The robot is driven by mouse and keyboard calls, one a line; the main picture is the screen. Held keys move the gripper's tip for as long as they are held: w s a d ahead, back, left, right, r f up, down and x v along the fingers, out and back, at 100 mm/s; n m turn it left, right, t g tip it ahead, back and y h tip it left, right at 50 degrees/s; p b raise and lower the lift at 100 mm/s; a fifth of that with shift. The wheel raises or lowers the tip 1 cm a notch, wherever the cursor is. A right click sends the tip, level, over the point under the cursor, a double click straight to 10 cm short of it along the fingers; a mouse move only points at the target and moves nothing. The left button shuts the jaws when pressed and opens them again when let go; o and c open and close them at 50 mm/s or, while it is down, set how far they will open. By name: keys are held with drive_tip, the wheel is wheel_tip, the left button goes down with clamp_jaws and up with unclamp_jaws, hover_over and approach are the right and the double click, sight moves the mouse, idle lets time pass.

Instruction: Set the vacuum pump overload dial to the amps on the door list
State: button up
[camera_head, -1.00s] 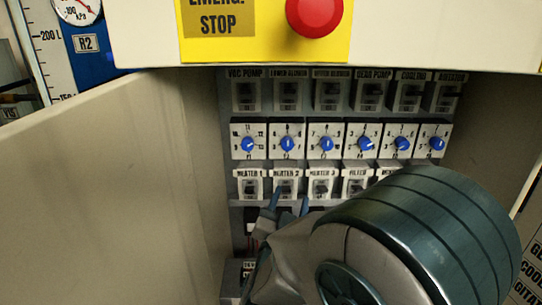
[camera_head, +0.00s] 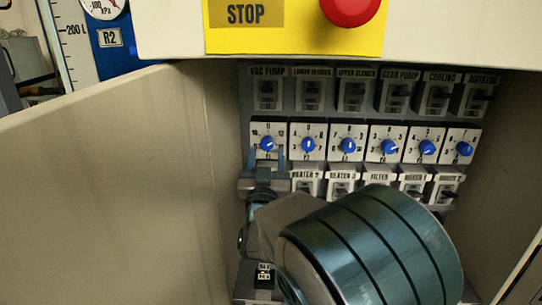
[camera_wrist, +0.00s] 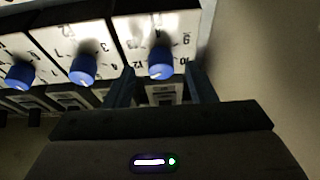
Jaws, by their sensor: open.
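The vacuum pump overload dial is a blue knob (camera_head: 267,144) on a white numbered plate, leftmost in the dial row, below the VAC PUMP switch (camera_head: 267,92). My gripper (camera_head: 267,158) is open just below this dial. In the wrist view its two fingers (camera_wrist: 160,78) stand apart, one to each side of the knob's lower end; whether they touch it I cannot tell. The amps for the vacuum pump are not readable on any door list here.
Several more blue dials (camera_head: 348,146) continue to the right, close beside the gripper. Heater switches (camera_head: 342,181) sit below, partly hidden by my arm. A red emergency stop button (camera_head: 350,8) is above the cabinet opening. The open door (camera_head: 110,180) stands at left.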

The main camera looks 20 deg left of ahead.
sight(268, 143)
drive_tip(key=shift+x, duration=1)
drive_tip(key=c, duration=1)
drive_tip(key=shift+o, duration=0.2)
drive_tip(key=shift+d, duration=0.1)
drive_tip(key=shift+r, duration=0.1)
drive_tip(key=shift+n, duration=0.4)
